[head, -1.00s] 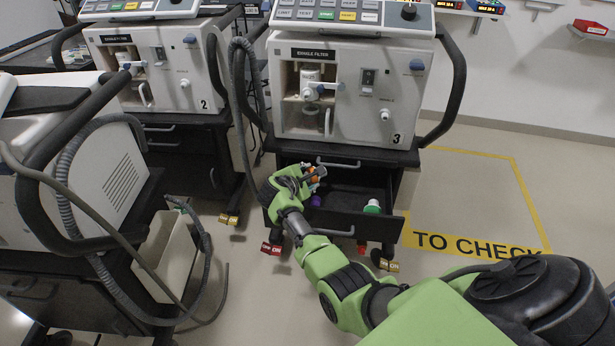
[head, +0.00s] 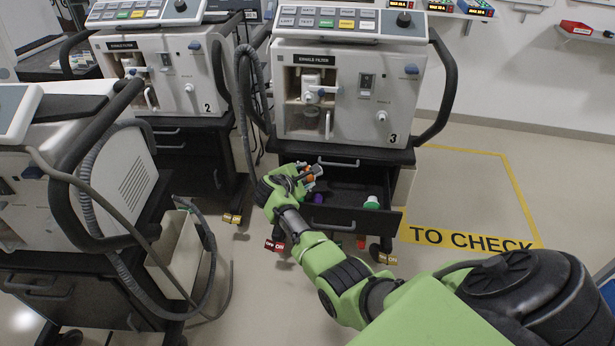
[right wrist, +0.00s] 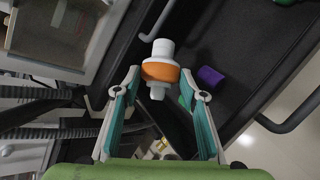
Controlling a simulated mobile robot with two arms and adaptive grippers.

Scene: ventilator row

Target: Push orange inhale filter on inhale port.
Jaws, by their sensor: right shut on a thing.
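The orange inhale filter (right wrist: 160,71) has an orange middle and white ends. My right gripper (right wrist: 160,77) is shut on it, with a finger at each side. In the head view my right gripper (head: 307,175) is over the open drawer (head: 345,218) below ventilator 3 (head: 345,90). A bit of orange filter (head: 308,169) shows there at the fingertips. The inhale port (head: 381,116) is a small white stub on the right of ventilator 3's front, above and apart from the filter. My left gripper is not in view.
A purple piece (right wrist: 210,77) and a green-and-white piece (head: 371,203) lie in the drawer. A grey hose (head: 243,90) hangs left of ventilator 3. A black side handle (head: 440,90) curves at its right. Ventilator 2 (head: 165,70) stands to the left. Floor at right is open.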

